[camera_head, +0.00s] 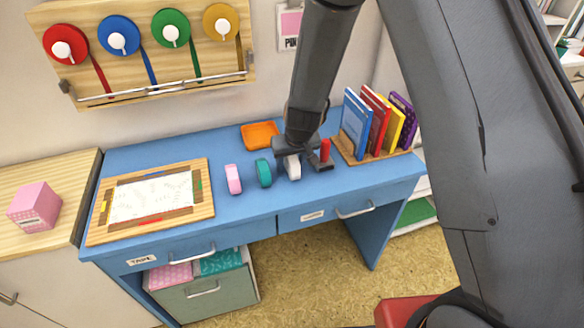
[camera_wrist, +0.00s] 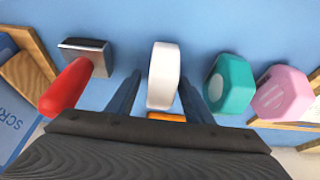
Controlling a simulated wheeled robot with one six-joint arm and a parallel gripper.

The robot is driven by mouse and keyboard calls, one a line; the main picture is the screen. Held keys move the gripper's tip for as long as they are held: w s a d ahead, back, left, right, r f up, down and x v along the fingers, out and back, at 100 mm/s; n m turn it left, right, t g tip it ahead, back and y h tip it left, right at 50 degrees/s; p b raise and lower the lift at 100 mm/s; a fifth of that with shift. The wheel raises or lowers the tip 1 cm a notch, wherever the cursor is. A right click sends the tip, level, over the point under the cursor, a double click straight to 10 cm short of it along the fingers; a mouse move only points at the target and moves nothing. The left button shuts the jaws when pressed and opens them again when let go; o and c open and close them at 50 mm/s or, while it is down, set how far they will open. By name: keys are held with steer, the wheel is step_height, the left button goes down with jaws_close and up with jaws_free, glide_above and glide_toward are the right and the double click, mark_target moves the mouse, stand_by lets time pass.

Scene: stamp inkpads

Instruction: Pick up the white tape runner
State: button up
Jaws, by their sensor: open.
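The white tape runner (camera_head: 293,168) stands on the blue desk (camera_head: 240,212), between a teal tape runner (camera_head: 263,172) and a red-handled stamp-like tool (camera_head: 325,152). In the wrist view the white tape runner (camera_wrist: 163,75) is between my two fingers. My gripper (camera_head: 300,158) is above it in the head view, pointing down. In the wrist view my gripper (camera_wrist: 158,92) is open, with a gap visible on each side of the tape runner. The gripper covers the top of the tape runner in the head view.
The teal runner (camera_wrist: 229,84) and a pink one (camera_wrist: 283,93) are on one side, the red-handled tool (camera_wrist: 72,82) on the other. An orange tray (camera_head: 259,135) lies behind. Books (camera_head: 375,122) stand at right, a framed board (camera_head: 152,197) lies left.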

steer(key=shift+c, duration=0.2)
steer(key=c, duration=1.1)
steer(key=shift+r, duration=0.2)
steer(key=shift+c, duration=0.2)
step_height(320, 180, up, 10)
steer(key=p, duration=1.3)
steer(key=shift+f, duration=0.2)
